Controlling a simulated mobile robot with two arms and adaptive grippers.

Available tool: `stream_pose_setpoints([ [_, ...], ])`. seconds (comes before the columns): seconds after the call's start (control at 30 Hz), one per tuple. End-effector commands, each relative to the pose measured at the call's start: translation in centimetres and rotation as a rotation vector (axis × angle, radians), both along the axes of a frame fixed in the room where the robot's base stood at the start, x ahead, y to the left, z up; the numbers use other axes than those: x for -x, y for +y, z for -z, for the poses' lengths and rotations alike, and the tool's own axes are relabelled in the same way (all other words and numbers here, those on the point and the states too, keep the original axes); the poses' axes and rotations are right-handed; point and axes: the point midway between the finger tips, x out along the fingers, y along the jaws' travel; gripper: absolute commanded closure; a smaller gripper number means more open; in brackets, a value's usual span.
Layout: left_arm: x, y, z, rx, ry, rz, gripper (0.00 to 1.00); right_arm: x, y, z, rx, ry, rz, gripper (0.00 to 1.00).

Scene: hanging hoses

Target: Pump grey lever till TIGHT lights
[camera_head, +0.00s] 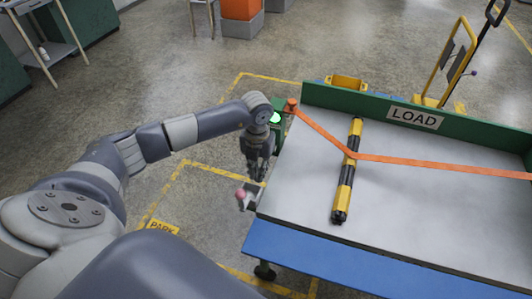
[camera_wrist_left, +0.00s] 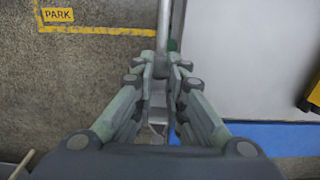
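My left gripper (camera_head: 258,178) points down beside the left end of the cart, below a green box (camera_head: 281,122). A bright green light (camera_head: 274,117) glows on that box; no lettering on it is readable. In the left wrist view, a grey lever (camera_wrist_left: 164,28) runs from the top edge down between the fingers of the left gripper (camera_wrist_left: 162,68). The fingers appear closed around it. In the head view the lever is mostly hidden by the hand. An orange strap (camera_head: 425,164) crosses a black-and-yellow bar (camera_head: 345,180) on the cart bed. My right gripper is not in view.
The cart (camera_head: 410,215) has a green back board with a LOAD sign (camera_head: 414,118) and a blue front edge. A small pink ball (camera_head: 240,193) on a grey part sits near the cart's left corner. A yellow hand truck (camera_head: 458,62) stands behind.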

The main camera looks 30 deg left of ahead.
Motion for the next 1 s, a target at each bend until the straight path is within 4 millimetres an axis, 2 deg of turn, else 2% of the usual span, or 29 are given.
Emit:
stream_pose_setpoints([
  [0.5, -0.4, 0.1, -4.7, 0.0, 0.001, 0.0, 0.88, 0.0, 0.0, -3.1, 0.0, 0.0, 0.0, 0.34],
  [0.8, -0.5, 0.1, -5.3, 0.001, 0.001, 0.0, 0.88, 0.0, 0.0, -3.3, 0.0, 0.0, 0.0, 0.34],
  [1.0, -1.1, 0.2, -6.7, 0.001, -0.001, 0.0, 0.88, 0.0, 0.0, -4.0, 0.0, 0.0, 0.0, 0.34],
])
